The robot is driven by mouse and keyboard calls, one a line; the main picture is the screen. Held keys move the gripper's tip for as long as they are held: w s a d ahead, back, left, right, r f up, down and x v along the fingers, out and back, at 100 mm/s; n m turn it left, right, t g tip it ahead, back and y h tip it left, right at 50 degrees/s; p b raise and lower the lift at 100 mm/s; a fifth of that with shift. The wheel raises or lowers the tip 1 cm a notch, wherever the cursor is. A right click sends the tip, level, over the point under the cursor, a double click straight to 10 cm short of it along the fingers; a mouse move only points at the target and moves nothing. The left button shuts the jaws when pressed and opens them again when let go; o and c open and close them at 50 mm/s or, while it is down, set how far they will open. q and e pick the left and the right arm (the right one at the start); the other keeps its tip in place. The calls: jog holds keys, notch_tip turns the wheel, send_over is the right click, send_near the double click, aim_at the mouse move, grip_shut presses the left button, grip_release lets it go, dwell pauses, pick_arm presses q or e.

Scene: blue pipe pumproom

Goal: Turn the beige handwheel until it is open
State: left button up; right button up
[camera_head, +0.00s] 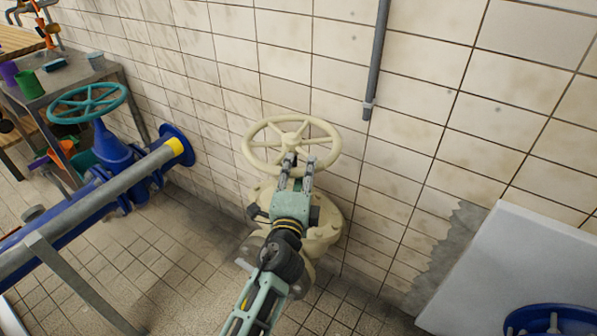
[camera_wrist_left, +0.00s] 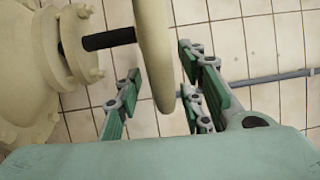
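The beige handwheel (camera_head: 254,150) sits on a beige valve body (camera_head: 325,232) in front of the tiled wall, in the middle of the head view. My left gripper (camera_head: 300,160) is at the wheel's near side, with its fingers pointing toward the wall. In the left wrist view the wheel's rim (camera_wrist_left: 153,45) passes between the spread fingers of my left gripper (camera_wrist_left: 163,75). Gaps show on both sides of the rim, so the gripper looks open around it. A dark stem (camera_wrist_left: 108,40) joins the wheel to the valve body. My right gripper is not in view.
A blue pipe (camera_head: 75,215) with a teal handwheel (camera_head: 88,102) stands on the left, beside a grey railing (camera_head: 100,196). A shelf with cups (camera_head: 30,84) is behind it. A grey wall conduit (camera_head: 376,60) hangs right of the wheel. A white panel (camera_head: 510,260) is at lower right.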

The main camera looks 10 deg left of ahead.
pick_arm(q)
jog(key=shift+a+r, duration=0.1)
jog(key=s, duration=1.2)
jog(key=shift+f, duration=0.35)
